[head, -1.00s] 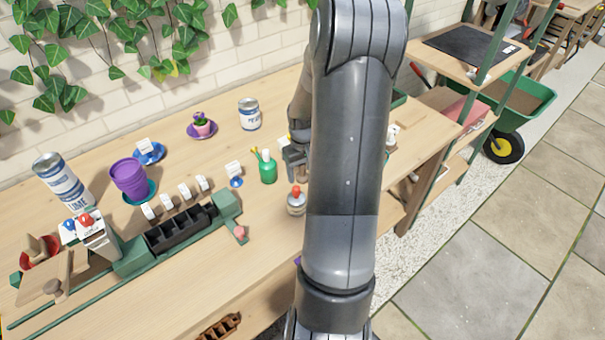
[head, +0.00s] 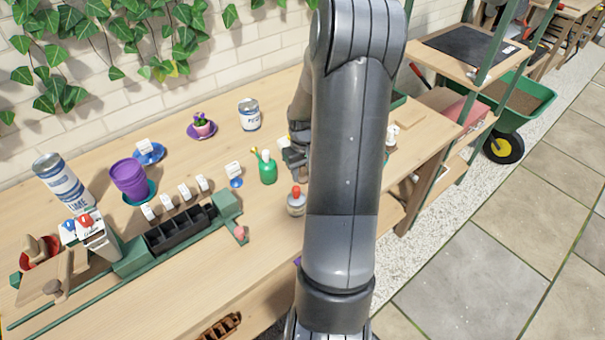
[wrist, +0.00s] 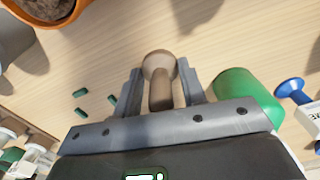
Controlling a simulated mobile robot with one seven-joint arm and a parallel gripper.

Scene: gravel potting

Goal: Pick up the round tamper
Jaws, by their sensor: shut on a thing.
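The round tamper (wrist: 159,68), a brown wooden piece with a rounded knob and a narrower stem, is in the middle of the wrist view. My gripper (wrist: 160,82) is shut on it, with one grey finger on each side. In the head view my gripper (head: 292,157) is over the bench, just right of the green bottle, and my arm hides much of it. I cannot make out the tamper in the head view, nor tell whether it touches the bench.
A green bottle (head: 267,168) stands close left of my gripper, with a red-topped jar (head: 297,202) in front. A white tin (head: 249,115) stands behind. Small green pieces (wrist: 80,93) lie on the bench. A purple pot (head: 129,179) and black tray (head: 180,230) are further left.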

